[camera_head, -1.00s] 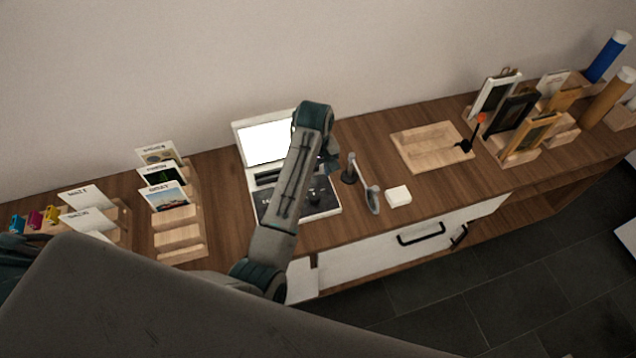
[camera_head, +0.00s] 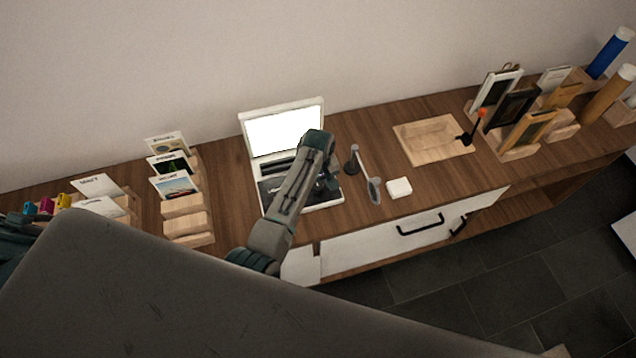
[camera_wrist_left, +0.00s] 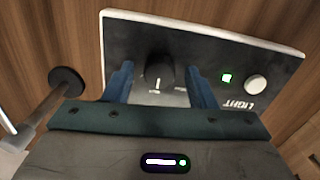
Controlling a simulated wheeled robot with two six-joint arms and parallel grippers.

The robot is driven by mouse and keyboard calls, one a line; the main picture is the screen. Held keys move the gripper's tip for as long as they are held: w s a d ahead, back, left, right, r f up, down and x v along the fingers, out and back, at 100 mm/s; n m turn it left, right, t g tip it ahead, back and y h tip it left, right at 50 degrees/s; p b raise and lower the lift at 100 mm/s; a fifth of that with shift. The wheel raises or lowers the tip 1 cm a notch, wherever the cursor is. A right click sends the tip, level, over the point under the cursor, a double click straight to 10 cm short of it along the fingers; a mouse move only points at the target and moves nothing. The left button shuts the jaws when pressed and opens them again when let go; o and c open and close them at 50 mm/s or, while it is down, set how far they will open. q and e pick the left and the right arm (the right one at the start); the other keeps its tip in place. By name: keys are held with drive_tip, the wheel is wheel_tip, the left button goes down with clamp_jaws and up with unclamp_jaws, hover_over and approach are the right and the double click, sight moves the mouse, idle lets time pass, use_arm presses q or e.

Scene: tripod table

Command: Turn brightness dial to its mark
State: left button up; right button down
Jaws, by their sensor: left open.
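The brightness dial (camera_wrist_left: 158,72) is a round black knob on the dark front panel (camera_wrist_left: 200,50) of a light box, seen in the left wrist view. A white line and small lettering show on the panel beside it. My left gripper (camera_wrist_left: 160,80) is open, with one blue finger on each side of the dial; whether they touch it I cannot tell. In the head view the light box (camera_head: 285,132) stands open with a bright white screen. My left gripper (camera_head: 326,186) is over its panel and hides the dial there. My right gripper is out of view.
A green light (camera_wrist_left: 227,78) and a white button (camera_wrist_left: 256,85) lie right of the dial. A small stand with a lens (camera_head: 374,190) and a white block (camera_head: 398,188) are close to the right. Card racks (camera_head: 187,225) stand left; a wooden board (camera_head: 430,140) lies further right.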

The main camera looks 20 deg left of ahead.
use_arm(q)
drive_tip(key=shift+w, duration=0.1)
drive_tip(key=c, duration=1)
drive_tip(key=shift+o, duration=0.2)
drive_tip(key=shift+m, duration=0.4)
drive_tip(key=m, duration=0.4)
drive_tip(key=shift+m, duration=0.3)
drive_tip(key=m, duration=0.4)
drive_tip(key=shift+m, duration=0.3)
drive_tip(key=o, duration=1)
drive_tip(key=shift+c, duration=0.2)
